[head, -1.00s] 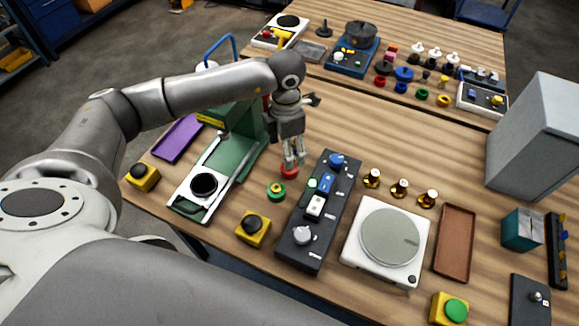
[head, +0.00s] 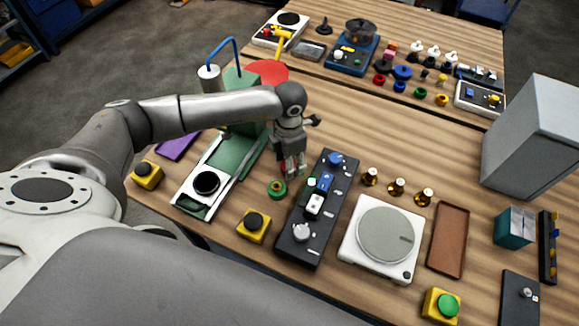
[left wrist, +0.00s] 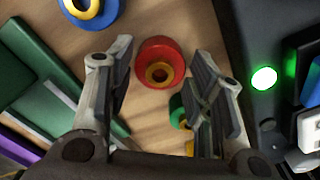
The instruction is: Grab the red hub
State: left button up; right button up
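The red hub (left wrist: 147,62) is a red ring with a yellow centre, lying on the wooden bench in the left wrist view. My left gripper (left wrist: 162,54) is open, with one finger on each side of the hub in that view. I cannot tell whether the fingertips touch it. In the head view my left gripper (head: 293,171) points down at the bench and mostly hides the hub. My right gripper is not in view.
A green hub with a yellow centre (head: 277,188) lies close in front of the gripper. The black control box (head: 292,250) stands just right. A green machine (head: 238,150) stands left. A blue hub (left wrist: 108,15) shows in the left wrist view.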

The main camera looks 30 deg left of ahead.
pick_arm(q)
jog(key=c, duration=0.7)
jog(key=shift+c, duration=0.2)
jog(key=shift+r, duration=0.1)
